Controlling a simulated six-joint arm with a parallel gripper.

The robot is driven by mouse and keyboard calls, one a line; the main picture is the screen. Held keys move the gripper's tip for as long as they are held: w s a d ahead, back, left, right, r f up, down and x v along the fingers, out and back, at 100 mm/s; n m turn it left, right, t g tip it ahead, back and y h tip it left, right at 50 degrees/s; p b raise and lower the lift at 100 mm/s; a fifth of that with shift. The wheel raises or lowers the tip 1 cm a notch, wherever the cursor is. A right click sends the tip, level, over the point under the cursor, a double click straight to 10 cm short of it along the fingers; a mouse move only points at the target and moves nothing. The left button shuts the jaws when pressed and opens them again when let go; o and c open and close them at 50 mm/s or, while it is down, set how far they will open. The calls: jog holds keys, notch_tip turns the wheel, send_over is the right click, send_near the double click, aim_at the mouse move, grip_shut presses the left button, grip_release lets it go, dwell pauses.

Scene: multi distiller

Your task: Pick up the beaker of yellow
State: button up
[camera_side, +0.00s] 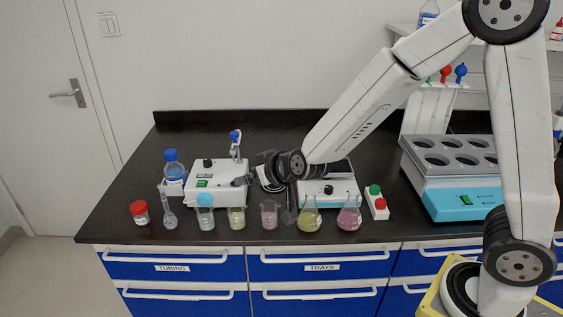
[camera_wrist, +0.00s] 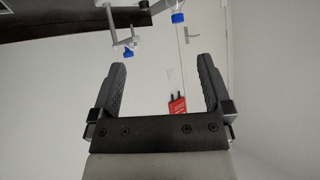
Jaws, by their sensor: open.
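The beaker of yellow (camera_side: 237,219) stands upright near the front edge of the dark bench, in front of the left white device. A beaker with pinkish contents (camera_side: 269,216) stands to its right. A conical flask of yellow (camera_side: 309,218) is further right. My gripper (camera_side: 264,166) is above the bench, behind and to the right of the beaker of yellow, and apart from it. In the wrist view my gripper (camera_wrist: 164,72) has its two dark fingers wide apart with nothing between them. The beaker does not show in the wrist view.
A pink flask (camera_side: 349,217), a red-capped jar (camera_side: 141,213) and a measuring cylinder (camera_side: 169,212) line the front. White devices (camera_side: 205,193) stand behind. A blue-white block with wells (camera_side: 452,180) is at right.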

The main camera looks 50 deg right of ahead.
jog(key=w+m+t+h, duration=0.1)
jog(key=w+t+h, duration=0.1)
jog(key=w+t, duration=0.1)
send_near(240, 213)
jog(key=x, duration=0.5)
jog(key=shift+x, duration=1.25)
jog(key=shift+f, duration=0.1)
jog(key=shift+x, duration=2.55)
